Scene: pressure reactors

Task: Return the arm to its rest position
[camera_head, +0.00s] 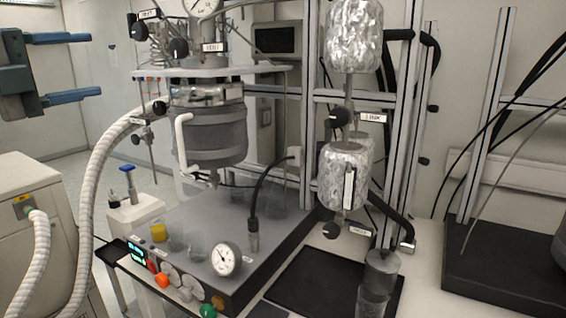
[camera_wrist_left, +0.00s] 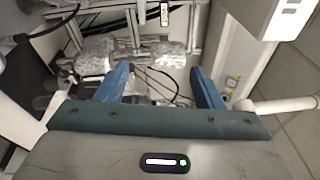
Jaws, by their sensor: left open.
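My left gripper (camera_head: 75,67) is at the upper left of the head view. Its two blue fingers point to the right and stand apart, with nothing between them. In the left wrist view the same gripper (camera_wrist_left: 162,85) shows its blue fingers spread, with a clear gap. It is apart from the reactor vessel (camera_head: 207,135), which stands to its right. My right gripper is in neither view.
The reactor stands on a grey control base with a pressure gauge (camera_head: 225,259) and coloured knobs. Foil-wrapped cylinders (camera_head: 345,175) hang on a metal frame. A ribbed white hose (camera_head: 88,205) curves below my left gripper. A beige cabinet (camera_head: 25,177) stands at lower left.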

